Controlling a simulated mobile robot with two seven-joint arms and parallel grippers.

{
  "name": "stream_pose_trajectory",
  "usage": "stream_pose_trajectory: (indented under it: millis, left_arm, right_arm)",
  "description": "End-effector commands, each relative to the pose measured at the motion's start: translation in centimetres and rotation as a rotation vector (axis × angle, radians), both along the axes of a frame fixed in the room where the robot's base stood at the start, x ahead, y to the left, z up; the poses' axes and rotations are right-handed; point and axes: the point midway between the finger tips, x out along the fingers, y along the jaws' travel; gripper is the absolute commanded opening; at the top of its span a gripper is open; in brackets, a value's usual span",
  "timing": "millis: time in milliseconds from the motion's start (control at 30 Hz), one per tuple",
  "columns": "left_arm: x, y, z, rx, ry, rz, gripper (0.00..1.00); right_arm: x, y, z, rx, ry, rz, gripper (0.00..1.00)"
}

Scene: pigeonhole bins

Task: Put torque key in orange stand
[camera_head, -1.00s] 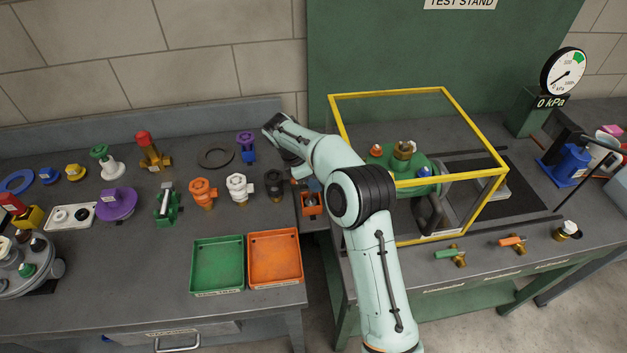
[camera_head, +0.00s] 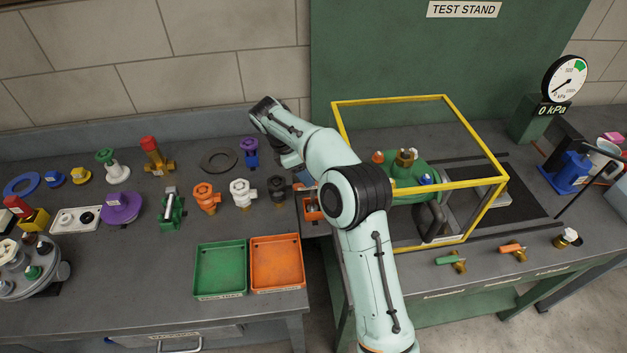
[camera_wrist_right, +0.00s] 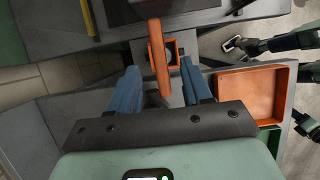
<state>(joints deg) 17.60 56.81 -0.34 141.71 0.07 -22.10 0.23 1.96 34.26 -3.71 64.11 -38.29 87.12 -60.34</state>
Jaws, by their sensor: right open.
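In the right wrist view, an orange bar (camera_wrist_right: 159,52), which looks like the torque key's handle, lies lengthwise between the blue fingers of my right gripper (camera_wrist_right: 160,72). The fingers are spread, with a gap on each side of the bar. The orange stand (camera_wrist_right: 175,44) is just beyond it, with a dark opening; I cannot tell whether the key is seated in it. In the head view, the orange stand (camera_head: 313,212) is at the bench's right edge, partly hidden by my right arm, which also hides most of the gripper. My left gripper is not in view.
A black valve (camera_head: 277,189) and a white valve (camera_head: 242,192) stand left of the stand. The orange tray (camera_head: 277,263) and green tray (camera_head: 220,269) are in front. A yellow-framed guard (camera_head: 338,125) is close on the right.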

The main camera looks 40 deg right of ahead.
Motion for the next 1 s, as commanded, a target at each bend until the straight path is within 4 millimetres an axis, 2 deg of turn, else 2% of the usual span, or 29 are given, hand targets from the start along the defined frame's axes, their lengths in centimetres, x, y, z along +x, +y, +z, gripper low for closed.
stream_pose_trajectory:
  millis: [33, 100, 300, 1000]
  left_arm:
    - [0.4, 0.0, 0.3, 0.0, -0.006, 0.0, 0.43]
    - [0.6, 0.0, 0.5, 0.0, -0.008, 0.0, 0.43]
    - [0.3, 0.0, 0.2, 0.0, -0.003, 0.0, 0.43]
    - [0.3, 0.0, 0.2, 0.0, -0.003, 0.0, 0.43]
  right_arm:
    - [0.4, 0.4, 1.2, 0.0, -0.007, 0.001, 0.49]
    - [0.6, 0.8, 2.3, 0.0, -0.005, 0.001, 0.49]
    - [0.8, 1.6, 4.0, 0.0, 0.002, 0.001, 0.49]
    - [0.8, 1.7, 4.4, 0.0, 0.002, 0.001, 0.49]
